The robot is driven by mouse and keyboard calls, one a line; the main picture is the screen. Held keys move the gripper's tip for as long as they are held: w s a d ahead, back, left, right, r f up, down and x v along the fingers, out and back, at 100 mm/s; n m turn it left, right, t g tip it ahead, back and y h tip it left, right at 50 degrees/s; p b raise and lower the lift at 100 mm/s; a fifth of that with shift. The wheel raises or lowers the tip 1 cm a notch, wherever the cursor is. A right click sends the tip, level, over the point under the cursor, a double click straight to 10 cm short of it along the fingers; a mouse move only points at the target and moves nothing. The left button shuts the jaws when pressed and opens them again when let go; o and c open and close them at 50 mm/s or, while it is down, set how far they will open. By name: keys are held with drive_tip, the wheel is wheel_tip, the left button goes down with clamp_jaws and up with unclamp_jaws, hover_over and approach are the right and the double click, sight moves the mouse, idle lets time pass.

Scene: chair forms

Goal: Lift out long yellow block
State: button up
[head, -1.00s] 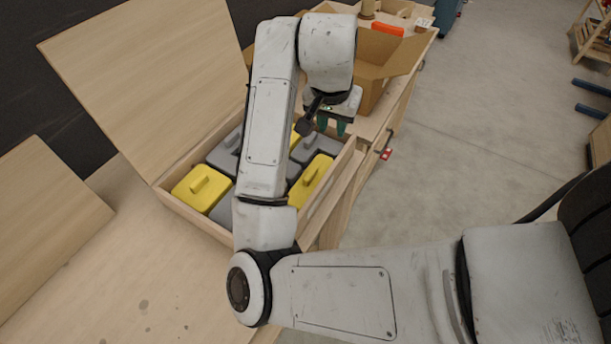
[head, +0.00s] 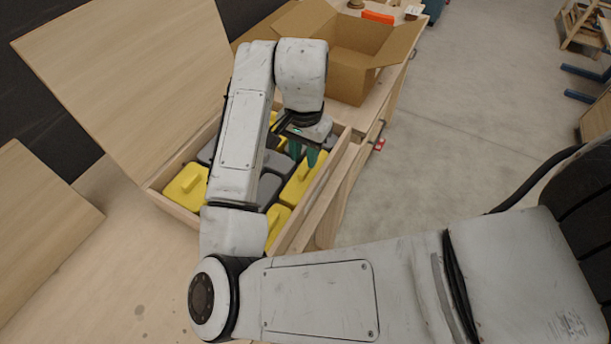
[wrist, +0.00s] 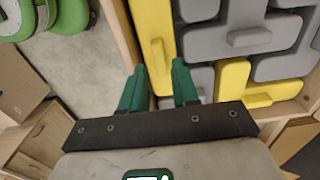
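A long yellow block (head: 303,180) with a raised grip lies along the right wall of the wooden tray (head: 312,208). In the wrist view the long yellow block (wrist: 152,35) runs along the tray wall, ahead of the fingertips. My gripper (head: 303,155) is above the tray's right side, near the far end of that block. In the wrist view my gripper (wrist: 159,66) has its green fingers apart with nothing held between them. One finger is by the wall and the other is over the blocks. I cannot tell its exact height above them.
Other yellow blocks (head: 185,187) and several grey blocks (head: 275,162) fill the tray closely. An open cardboard box (head: 350,60) stands behind it. A wooden lid (head: 120,70) stands at the left. My arm hides part of the tray.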

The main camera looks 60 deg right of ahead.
sight(306, 167)
drive_tip(key=shift+d+f+p, duration=0.2)
drive_tip(key=shift+f+p, duration=0.15)
drive_tip(key=shift+f, duration=1.85)
drive_tip(key=shift+s, duration=0.1)
clamp_jaws()
